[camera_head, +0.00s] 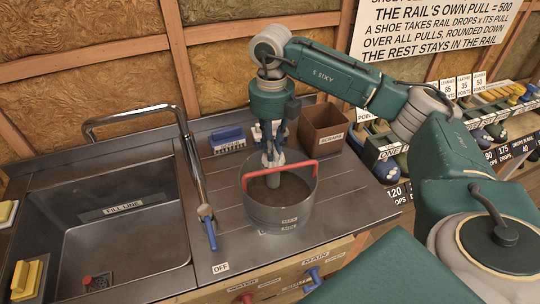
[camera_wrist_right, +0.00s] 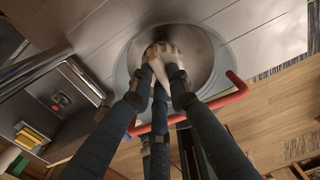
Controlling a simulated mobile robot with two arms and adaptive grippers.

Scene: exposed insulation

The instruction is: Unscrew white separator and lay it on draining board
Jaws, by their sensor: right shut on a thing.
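My right gripper (camera_head: 270,150) points down into a grey metal pot (camera_head: 270,216) with a red handle (camera_head: 280,168). It is shut on a pale piece, whose grey stem (camera_head: 273,181) shows below the fingers inside the pot. In the wrist view the closed fingers (camera_wrist_right: 164,55) meet at this piece over the round pot; they hide most of it. I cannot tell for sure whether it is the white separator. The pot stands upright on the metal draining board (camera_head: 345,185), right of the sink. My left gripper is not in view.
The sink (camera_head: 130,240) and its tall tap (camera_head: 190,160) with blue lever are at left. A blue-and-white block (camera_head: 227,140) and a brown bin (camera_head: 323,129) stand behind the pot. Bare board lies right of the pot. Yellow sponges (camera_head: 28,280) lie at far left.

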